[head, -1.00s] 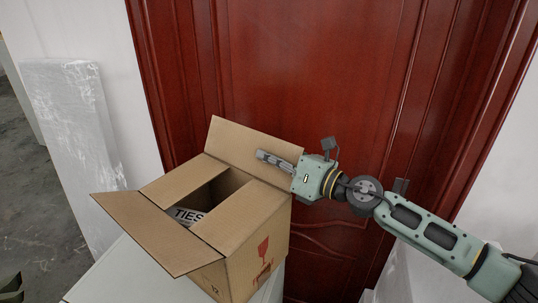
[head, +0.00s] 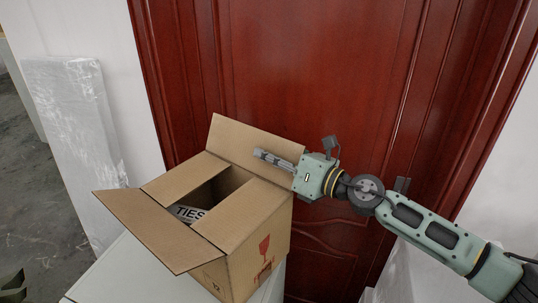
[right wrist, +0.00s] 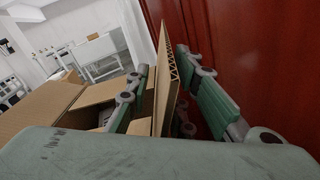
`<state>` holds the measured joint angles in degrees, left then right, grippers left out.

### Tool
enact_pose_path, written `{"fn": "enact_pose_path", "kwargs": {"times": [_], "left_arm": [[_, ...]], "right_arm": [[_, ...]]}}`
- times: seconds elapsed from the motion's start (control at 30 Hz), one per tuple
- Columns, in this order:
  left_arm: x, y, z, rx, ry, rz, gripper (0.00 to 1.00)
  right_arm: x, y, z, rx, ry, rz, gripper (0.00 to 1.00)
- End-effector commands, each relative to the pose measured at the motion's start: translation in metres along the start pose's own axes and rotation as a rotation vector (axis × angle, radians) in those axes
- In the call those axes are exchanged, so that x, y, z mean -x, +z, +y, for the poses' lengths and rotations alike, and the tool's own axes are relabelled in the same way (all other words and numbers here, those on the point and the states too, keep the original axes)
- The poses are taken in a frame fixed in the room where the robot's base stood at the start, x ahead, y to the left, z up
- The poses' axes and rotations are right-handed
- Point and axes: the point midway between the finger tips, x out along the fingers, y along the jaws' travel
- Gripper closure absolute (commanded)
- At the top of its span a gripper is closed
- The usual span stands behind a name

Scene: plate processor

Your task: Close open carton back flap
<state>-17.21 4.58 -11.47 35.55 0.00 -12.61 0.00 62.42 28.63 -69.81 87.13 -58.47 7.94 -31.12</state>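An open cardboard carton (head: 256,240) stands on a white surface, with something lettered "TIES" (head: 187,213) inside. Its back flap (head: 245,140) stands up, tilted away from the opening. Its front flap (head: 148,232) slopes outward, and the two side flaps lie folded inward over the opening. My right gripper (head: 274,160) is at the right part of the back flap. In the right wrist view, the fingers of my right gripper (right wrist: 172,98) are apart, with the back flap (right wrist: 166,85) standing between them. I cannot tell whether a finger touches it.
The carton stands on a white box-like support (head: 125,272). A red panelled door (head: 330,75) is close behind the carton and my right gripper. A plastic-wrapped panel (head: 72,135) leans on the wall at left.

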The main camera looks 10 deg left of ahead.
Motion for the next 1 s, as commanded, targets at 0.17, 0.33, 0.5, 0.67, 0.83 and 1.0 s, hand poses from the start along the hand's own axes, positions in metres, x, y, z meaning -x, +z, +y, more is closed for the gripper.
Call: {"fn": "enact_pose_path", "kwargs": {"times": [0.17,0.33,0.5,0.67,0.83,1.0], "left_arm": [[0.000,0.001,0.000,0.002,0.000,-0.001,1.00],[0.000,0.001,0.000,0.001,0.000,-0.001,1.00],[0.000,0.000,0.000,0.000,0.000,0.000,1.00],[0.000,0.000,0.000,0.000,0.000,0.000,1.00],[0.000,0.000,0.000,0.000,0.000,0.000,1.00],[0.000,0.000,0.000,0.000,0.000,0.000,1.00]], "right_arm": [[0.007,0.000,0.000,0.000,0.000,0.000,0.79],[0.035,0.000,-0.002,0.000,-0.003,-0.001,0.79],[0.072,-0.001,-0.002,-0.001,-0.004,0.001,0.79],[0.101,-0.001,-0.001,-0.001,-0.002,0.001,0.79],[0.117,-0.001,-0.001,-0.001,-0.001,0.000,0.79],[0.121,0.000,0.000,0.000,0.000,0.000,0.79]]}}
